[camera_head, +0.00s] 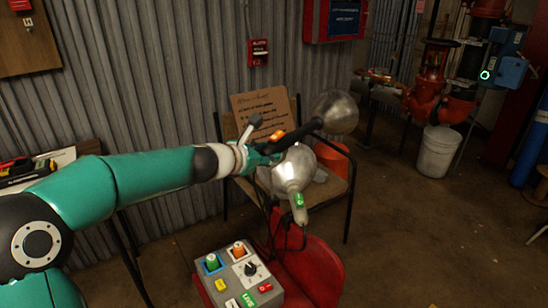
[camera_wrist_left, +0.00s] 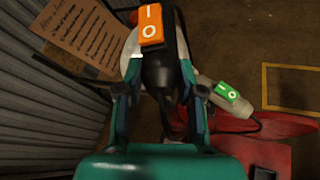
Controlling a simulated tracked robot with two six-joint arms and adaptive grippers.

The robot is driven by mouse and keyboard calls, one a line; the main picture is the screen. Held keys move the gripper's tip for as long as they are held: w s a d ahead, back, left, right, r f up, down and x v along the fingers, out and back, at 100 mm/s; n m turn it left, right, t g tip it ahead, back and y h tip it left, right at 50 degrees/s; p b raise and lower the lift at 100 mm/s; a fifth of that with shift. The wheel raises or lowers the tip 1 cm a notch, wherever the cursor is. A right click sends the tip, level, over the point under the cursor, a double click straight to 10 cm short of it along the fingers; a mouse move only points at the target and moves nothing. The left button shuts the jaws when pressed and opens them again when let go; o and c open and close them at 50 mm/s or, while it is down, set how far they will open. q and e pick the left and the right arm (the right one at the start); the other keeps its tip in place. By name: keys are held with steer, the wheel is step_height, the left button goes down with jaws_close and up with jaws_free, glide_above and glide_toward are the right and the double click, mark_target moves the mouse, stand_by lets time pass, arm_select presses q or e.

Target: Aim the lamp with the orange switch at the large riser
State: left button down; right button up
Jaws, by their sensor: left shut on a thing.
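The lamp with the orange switch has a black body and a round silver head (camera_head: 335,112). Its orange switch (camera_head: 277,135) also shows in the left wrist view (camera_wrist_left: 150,25). My left gripper (camera_head: 262,154) is shut on the lamp's black body (camera_wrist_left: 160,75), with a finger on each side. The silver head extends right and up from the gripper, its rounded back toward me; its opening is hidden. A second silver lamp (camera_head: 290,173) with a green switch (camera_head: 298,200) hangs just below. The large riser (camera_head: 459,100) is the thick red pipework at the right back. My right gripper is not seen.
A control box (camera_head: 240,275) with coloured buttons sits on a red seat (camera_head: 315,275) in front. A cardboard sign (camera_head: 265,108) leans behind the lamps on a chair. A white bucket (camera_head: 438,152) stands before the riser. The right-hand floor is mostly clear.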

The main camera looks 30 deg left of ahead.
arm_select(q)
steer(key=shift+f, duration=0.25)
steer(key=c, duration=0.7)
jaws_free()
steer(key=shift+s+r, duration=0.1)
steer(key=shift+c, duration=0.2)
steer(key=shift+r, duration=0.1)
steer(key=v, duration=1.2)
